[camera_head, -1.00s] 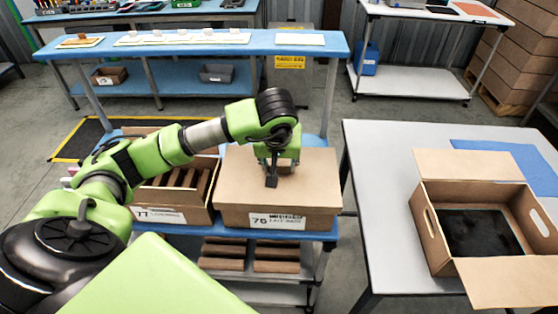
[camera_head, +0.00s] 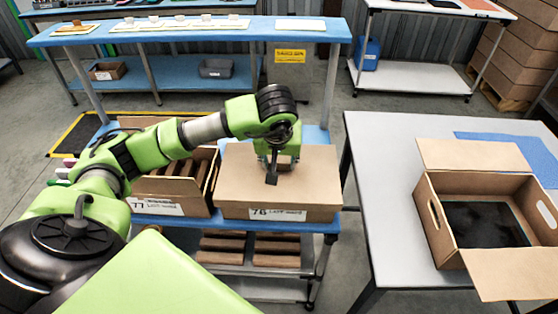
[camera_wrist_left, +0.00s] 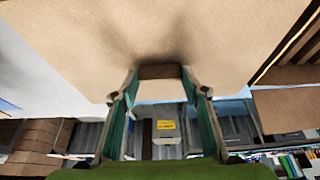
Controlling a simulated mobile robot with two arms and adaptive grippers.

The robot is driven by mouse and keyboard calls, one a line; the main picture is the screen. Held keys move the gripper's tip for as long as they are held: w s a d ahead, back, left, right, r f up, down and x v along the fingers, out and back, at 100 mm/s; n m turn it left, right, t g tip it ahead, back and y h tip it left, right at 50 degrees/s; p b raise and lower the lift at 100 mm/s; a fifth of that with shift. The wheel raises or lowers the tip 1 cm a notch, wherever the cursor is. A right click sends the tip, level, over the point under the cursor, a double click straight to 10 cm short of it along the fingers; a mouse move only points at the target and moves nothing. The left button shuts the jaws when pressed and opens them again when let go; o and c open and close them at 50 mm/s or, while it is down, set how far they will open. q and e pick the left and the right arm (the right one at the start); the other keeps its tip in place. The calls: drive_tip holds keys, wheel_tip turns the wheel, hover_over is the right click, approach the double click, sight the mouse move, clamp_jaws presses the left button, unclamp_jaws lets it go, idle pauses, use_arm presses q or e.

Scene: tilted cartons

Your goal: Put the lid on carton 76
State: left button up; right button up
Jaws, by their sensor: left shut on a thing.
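Carton 76 (camera_head: 235,211) stands on a blue shelf, its white label facing me. A flat tan lid (camera_head: 312,178) covers its top; I cannot tell whether the lid is fully seated all round. My left gripper (camera_head: 272,170) points down at the middle of the lid. In the left wrist view the lid (camera_wrist_left: 75,40) fills the upper part, and the gripper's fingers (camera_wrist_left: 160,88) are shut on a small brown handle (camera_wrist_left: 160,71) on it. The inside of the carton is hidden. My right gripper is not in view.
A grey table (camera_head: 385,180) on the right holds an open carton (camera_head: 440,232) with flaps out. A raised blue shelf (camera_head: 190,36) runs behind. Brown pieces lie on the lower shelf (camera_head: 225,282).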

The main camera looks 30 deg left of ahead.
use_arm(q)
drive_tip(key=shift+f+b, duration=0.2)
drive_tip(key=shift+b, duration=0.1)
idle(0.6)
drive_tip(key=o, duration=1.1)
drive_tip(key=shift+c, duration=0.2)
drive_tip(key=shift+r, duration=0.1)
